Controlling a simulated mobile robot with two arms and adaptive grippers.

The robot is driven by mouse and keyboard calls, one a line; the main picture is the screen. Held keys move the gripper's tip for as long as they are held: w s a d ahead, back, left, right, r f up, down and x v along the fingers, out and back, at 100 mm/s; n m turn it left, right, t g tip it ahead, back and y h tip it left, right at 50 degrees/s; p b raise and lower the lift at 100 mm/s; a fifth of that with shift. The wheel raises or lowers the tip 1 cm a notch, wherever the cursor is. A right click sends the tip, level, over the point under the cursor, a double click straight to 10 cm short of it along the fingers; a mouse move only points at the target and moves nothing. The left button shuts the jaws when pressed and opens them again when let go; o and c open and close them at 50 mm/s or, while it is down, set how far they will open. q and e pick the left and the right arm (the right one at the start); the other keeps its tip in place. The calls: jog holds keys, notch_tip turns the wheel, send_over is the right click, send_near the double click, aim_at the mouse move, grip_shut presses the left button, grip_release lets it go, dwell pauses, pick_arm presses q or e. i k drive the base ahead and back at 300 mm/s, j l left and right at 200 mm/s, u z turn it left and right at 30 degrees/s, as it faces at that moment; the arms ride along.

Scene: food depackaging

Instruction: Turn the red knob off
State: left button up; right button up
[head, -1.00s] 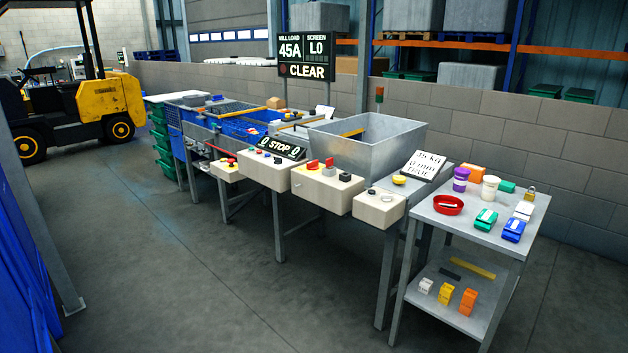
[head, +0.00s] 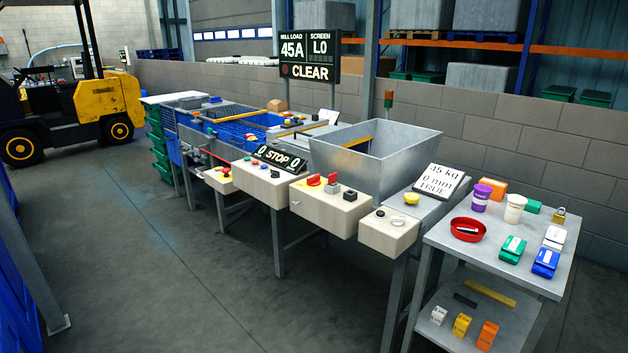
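A red knob (head: 313,180) stands on top of a cream control box (head: 322,208) in the middle of the line. A second red part (head: 332,178) stands right beside it, near a black switch (head: 350,195). Another red knob (head: 225,172) sits on a smaller cream box (head: 219,182) further left. The pictures are too small to tell the setting of any knob. Neither of my grippers is in view, and nothing touches the knobs.
A cream box (head: 388,236) and a metal hopper (head: 400,155) stand to the right. A steel side table (head: 470,255) with cups and small boxes is at the near right. A yellow forklift (head: 105,105) is at the far left. The floor (head: 170,270) in front is clear.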

aim_at(313, 181)
jog(key=i+l, duration=0.25)
jog(key=i, duration=0.15)
jog(key=i+l, duration=0.25)
jog(key=i, duration=0.15)
jog(key=i+l+z, duration=0.1)
jog(key=i+l, duration=0.15)
jog(key=i, duration=0.15)
